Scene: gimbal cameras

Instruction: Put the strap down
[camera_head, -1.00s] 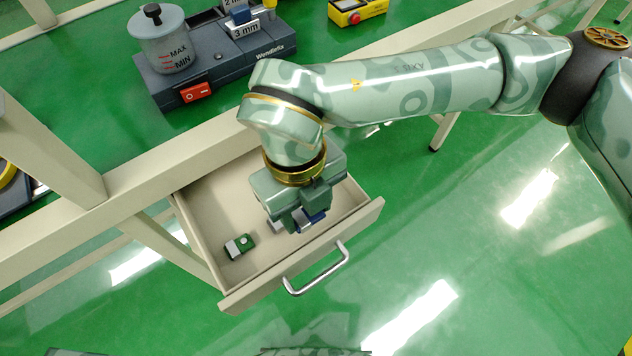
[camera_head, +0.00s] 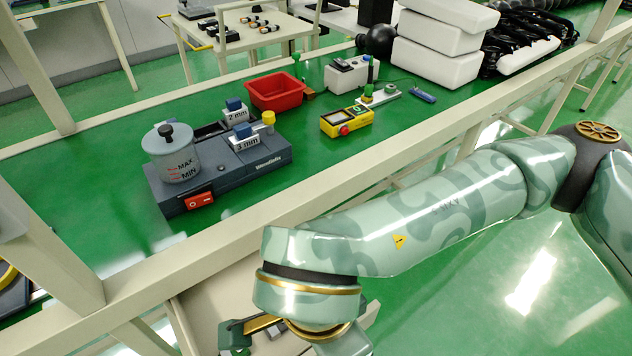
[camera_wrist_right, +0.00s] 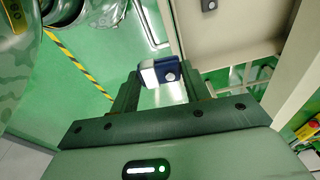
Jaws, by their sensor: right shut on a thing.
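The strap (camera_wrist_right: 168,72) shows in the right wrist view as a small blue and white piece with a round silver stud. My right gripper (camera_wrist_right: 160,80) is shut on it, one finger at each side. In the head view my right gripper (camera_head: 245,334) is at the lower edge, over the open drawer (camera_head: 205,295); the strap cannot be made out there. The drawer also shows in the right wrist view (camera_wrist_right: 235,35), beyond the strap, with a small dark and white piece (camera_wrist_right: 208,5) inside. My left gripper is out of view.
The green bench above the drawer holds a grey machine (camera_head: 225,170) with a clear tank (camera_head: 170,155), a red bin (camera_head: 276,92) and a yellow box (camera_head: 346,121). The cream bench rail (camera_head: 340,175) runs close behind my right arm. Green floor lies open at the right.

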